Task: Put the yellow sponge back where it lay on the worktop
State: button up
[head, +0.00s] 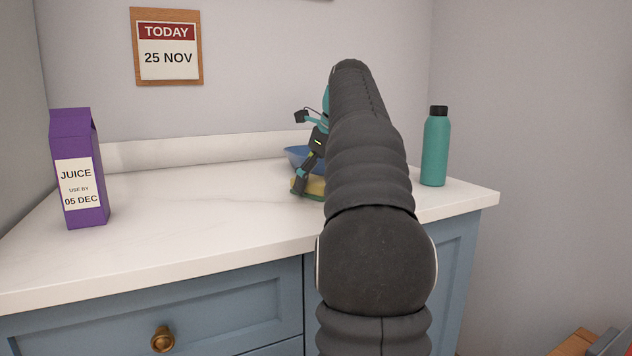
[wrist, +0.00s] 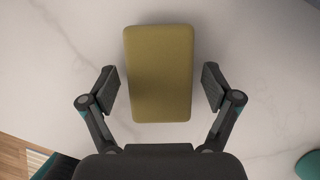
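The yellow sponge (wrist: 160,72) lies between my gripper's two fingers in the wrist view, with a small gap on each side. In the head view the sponge (head: 316,187) appears low at the worktop, partly hidden by my gripper and arm. My gripper (wrist: 160,87) is open around the sponge, not touching its sides. In the head view my gripper (head: 304,188) is partly hidden behind my arm. The white marbled worktop (head: 200,200) spreads beneath.
A blue bowl (head: 296,154) stands just behind the sponge, partly hidden. A purple juice carton (head: 78,170) stands at the left and a teal bottle (head: 436,148) at the right. A calendar (head: 167,47) hangs on the wall. The worktop between carton and sponge is clear.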

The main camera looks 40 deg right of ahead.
jog(key=shift+r, duration=0.1)
jog(key=p+v, duration=0.4)
jog(key=v, duration=0.6)
jog(key=shift+d+r, duration=0.1)
jog(key=shift+r, duration=0.1)
jog(key=shift+v, duration=0.85)
jog(key=shift+s, duration=0.1)
